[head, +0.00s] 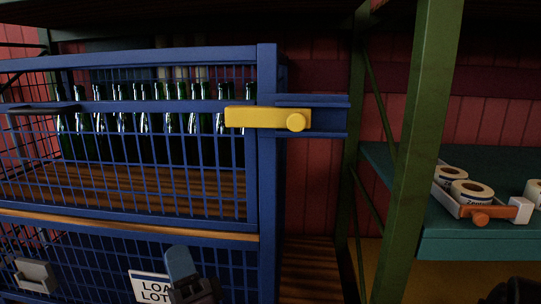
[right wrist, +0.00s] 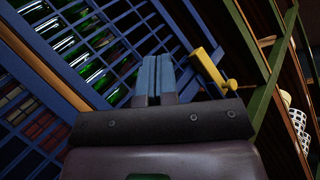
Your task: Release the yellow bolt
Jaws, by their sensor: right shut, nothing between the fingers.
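The yellow bolt (head: 250,117) is a flat bar lying level across the upright blue post of the cage front. Its left end overlaps the blue cage rail and its right end, with a round knob (head: 296,122), lies over a blue bracket (head: 330,120). The bolt also shows in the right wrist view (right wrist: 208,68), right of my fingers. My right gripper (head: 179,262) has blue fingers pressed together, empty, below and left of the bolt and apart from it. It also shows in the right wrist view (right wrist: 154,72). My left gripper is out of view.
The blue mesh cage (head: 130,215) holds several dark green bottles (head: 140,100). A dark handle (head: 45,107) is on its front. A white sign (head: 150,286) is partly behind my gripper. A green post (head: 420,150) and teal shelf (head: 470,245) with rolls stand right.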

